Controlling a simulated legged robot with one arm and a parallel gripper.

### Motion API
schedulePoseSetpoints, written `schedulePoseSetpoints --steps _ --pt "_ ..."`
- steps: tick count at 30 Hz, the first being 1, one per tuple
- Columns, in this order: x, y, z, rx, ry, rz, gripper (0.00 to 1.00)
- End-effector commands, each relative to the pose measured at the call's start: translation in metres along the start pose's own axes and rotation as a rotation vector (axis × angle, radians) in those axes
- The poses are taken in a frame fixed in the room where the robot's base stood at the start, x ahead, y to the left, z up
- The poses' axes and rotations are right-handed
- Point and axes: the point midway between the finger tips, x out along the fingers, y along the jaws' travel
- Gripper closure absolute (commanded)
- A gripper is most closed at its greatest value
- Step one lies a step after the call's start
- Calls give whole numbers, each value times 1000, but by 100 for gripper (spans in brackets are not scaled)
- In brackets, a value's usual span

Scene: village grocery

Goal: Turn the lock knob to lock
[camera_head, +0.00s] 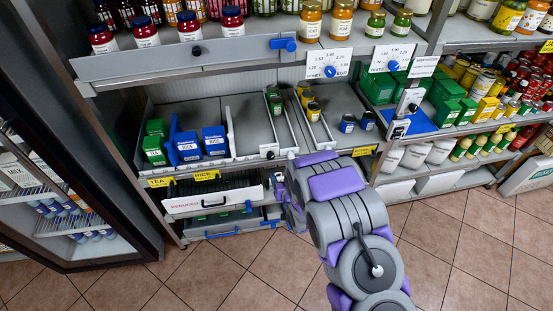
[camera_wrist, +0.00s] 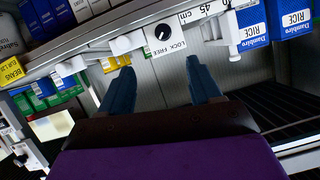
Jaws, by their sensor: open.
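The lock knob (camera_wrist: 163,31) is a small black round dial with a light pointer mark, on a white plate lettered LOCK FREE, in the upper middle of the wrist view. The picture is tilted there, and I cannot tell which word the pointer marks. My gripper (camera_wrist: 160,72) is open and empty, its two dark blue fingers pointing at the plate. The knob appears just beyond the gap between the fingertips, apart from them. In the head view my gripper (camera_head: 281,188) is beside the front of the middle shelf, its fingers mostly hidden.
Blue rice boxes (camera_wrist: 290,17) stand at the right of the wrist view. A yellow BEANS tag (camera_wrist: 10,72) hangs at its left. In the head view, a REDUCED drawer (camera_head: 213,202) lies below the shelf. A glass-fronted cabinet (camera_head: 60,210) stands left; tiled floor (camera_head: 450,250) is clear at right.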

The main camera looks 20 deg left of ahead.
Motion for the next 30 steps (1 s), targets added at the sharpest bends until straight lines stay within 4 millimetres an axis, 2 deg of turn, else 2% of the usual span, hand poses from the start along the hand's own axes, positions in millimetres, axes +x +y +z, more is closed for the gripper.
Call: schedulePoseSetpoints --steps 3,15,30 --pt "19 -2 -2 -1 7 -2 37" --pt "70 5 -4 6 9 -3 37" --pt "135 0 -1 0 6 -1 37"
